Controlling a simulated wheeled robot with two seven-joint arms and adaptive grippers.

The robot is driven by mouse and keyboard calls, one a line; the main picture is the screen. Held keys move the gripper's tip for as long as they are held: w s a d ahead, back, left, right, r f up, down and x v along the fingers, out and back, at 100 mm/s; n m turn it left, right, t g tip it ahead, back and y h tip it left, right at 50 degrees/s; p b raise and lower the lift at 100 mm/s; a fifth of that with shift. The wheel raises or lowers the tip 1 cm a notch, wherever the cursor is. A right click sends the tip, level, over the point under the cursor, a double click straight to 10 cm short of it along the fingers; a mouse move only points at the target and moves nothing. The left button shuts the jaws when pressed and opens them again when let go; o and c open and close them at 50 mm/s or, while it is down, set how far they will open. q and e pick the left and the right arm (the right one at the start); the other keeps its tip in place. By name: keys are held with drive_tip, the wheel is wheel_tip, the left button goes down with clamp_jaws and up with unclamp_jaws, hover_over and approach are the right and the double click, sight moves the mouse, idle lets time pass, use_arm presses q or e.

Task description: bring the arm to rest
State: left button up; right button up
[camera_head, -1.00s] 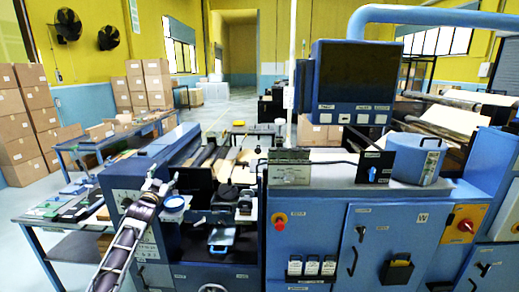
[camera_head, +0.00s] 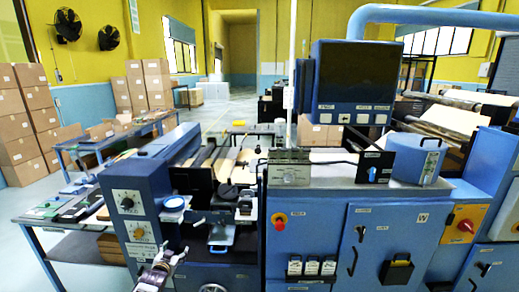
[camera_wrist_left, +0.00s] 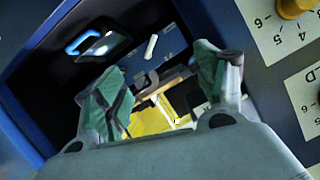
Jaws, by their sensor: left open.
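My left gripper (camera_head: 164,262) is low in the head view, in front of the lower part of the blue machine's left control panel (camera_head: 146,192). In the left wrist view the gripper (camera_wrist_left: 158,78) has its two green-padded fingers spread apart with nothing between them. The panel's black knob (camera_head: 127,203) and orange knob (camera_head: 138,233) are uncovered in the head view. The orange knob also shows at the top right of the left wrist view (camera_wrist_left: 293,8). Most of my left arm is below the picture.
A blue-handled tray (camera_head: 221,235) juts from the machine right of the gripper. A handwheel (camera_head: 213,288) lies below it. A side table (camera_head: 62,213) with small items stands left. A red stop button (camera_head: 279,221) is on the cabinet. Floor shows at the far left.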

use_arm(q)
drive_tip(key=s+d+f+g, duration=0.2)
drive_tip(key=s+f+g, duration=0.1)
drive_tip(key=s+f, duration=1.2)
drive_tip(key=s+d+f+g, duration=0.3)
drive_tip(key=s+f, duration=1)
drive_tip(key=f, duration=0.5)
drive_tip(key=s+d+f+g, duration=0.2)
drive_tip(key=s+f, duration=0.3)
drive_tip(key=s, duration=0.9)
drive_tip(key=s+d+f+g, duration=0.1)
drive_tip(key=s+f, duration=0.4)
drive_tip(key=s, duration=0.8)
drive_tip(key=s+d+f+g+h, duration=0.1)
drive_tip(key=s+f+g, duration=0.3)
drive_tip(key=s, duration=1)
drive_tip(key=shift+s+d+f, duration=0.3)
drive_tip(key=shift+d+f, duration=0.2)
drive_tip(key=shift+d, duration=0.35)
drive_tip(key=shift+w, duration=0.1)
